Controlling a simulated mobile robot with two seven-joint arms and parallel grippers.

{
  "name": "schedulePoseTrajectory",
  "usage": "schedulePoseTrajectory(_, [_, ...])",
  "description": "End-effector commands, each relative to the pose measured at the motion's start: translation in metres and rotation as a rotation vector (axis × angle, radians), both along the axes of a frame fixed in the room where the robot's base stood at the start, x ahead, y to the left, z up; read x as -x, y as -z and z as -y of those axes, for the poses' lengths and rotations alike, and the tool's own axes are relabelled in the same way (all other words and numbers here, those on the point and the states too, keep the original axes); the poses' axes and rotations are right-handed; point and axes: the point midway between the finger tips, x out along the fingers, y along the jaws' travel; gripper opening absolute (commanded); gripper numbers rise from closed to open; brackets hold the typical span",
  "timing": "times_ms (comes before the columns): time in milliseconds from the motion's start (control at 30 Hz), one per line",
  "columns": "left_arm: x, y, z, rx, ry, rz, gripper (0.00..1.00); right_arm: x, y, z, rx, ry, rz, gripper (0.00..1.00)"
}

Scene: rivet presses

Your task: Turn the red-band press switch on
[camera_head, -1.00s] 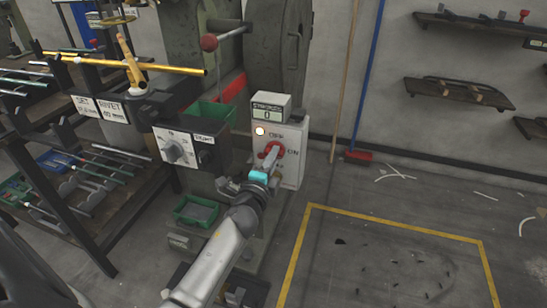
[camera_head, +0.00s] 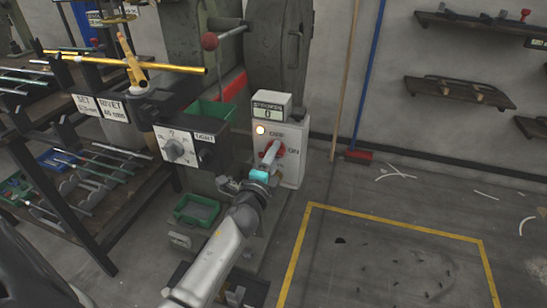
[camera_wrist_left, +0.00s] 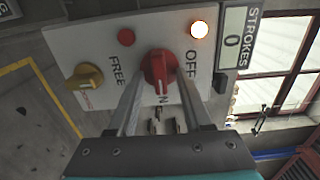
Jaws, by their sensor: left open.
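The press with the red band (camera_head: 231,87) stands behind a grey-white switch box (camera_head: 293,172). The box carries a red rotary switch (camera_head: 279,150), with OFF and ON labels beside it. In the left wrist view the red switch (camera_wrist_left: 158,68) is close in front of my left gripper (camera_wrist_left: 159,88). Its two open fingers reach to either side of the switch's lower part, with gaps showing; contact cannot be told. In the head view my left gripper (camera_head: 269,161) partly covers the switch. My right gripper is not in view.
The strokes counter (camera_head: 267,113) reads 0. Another control box with a grey dial (camera_head: 176,148) stands left. Floor on the right is mostly open.

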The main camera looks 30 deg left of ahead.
Motion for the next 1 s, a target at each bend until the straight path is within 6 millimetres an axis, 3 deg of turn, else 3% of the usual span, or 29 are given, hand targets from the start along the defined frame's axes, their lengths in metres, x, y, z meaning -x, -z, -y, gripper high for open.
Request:
schedulePoseTrajectory(267, [0.018, 0.001, 0.004, 0.003, -0.001, -0.002, 0.5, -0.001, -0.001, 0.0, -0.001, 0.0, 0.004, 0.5])
schedulePoseTrajectory(500, [0.06, 0.0, 0.015, 0.004, -0.002, -0.002, 0.5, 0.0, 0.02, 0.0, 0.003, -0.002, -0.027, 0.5])
schedulePoseTrajectory(800, [0.114, 0.001, 0.027, 0.005, -0.002, -0.002, 0.5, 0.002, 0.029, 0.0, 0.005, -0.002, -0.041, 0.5])
schedulePoseTrajectory(1000, [0.139, 0.001, 0.033, 0.002, -0.002, -0.001, 0.5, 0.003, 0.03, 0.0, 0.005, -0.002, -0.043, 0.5])
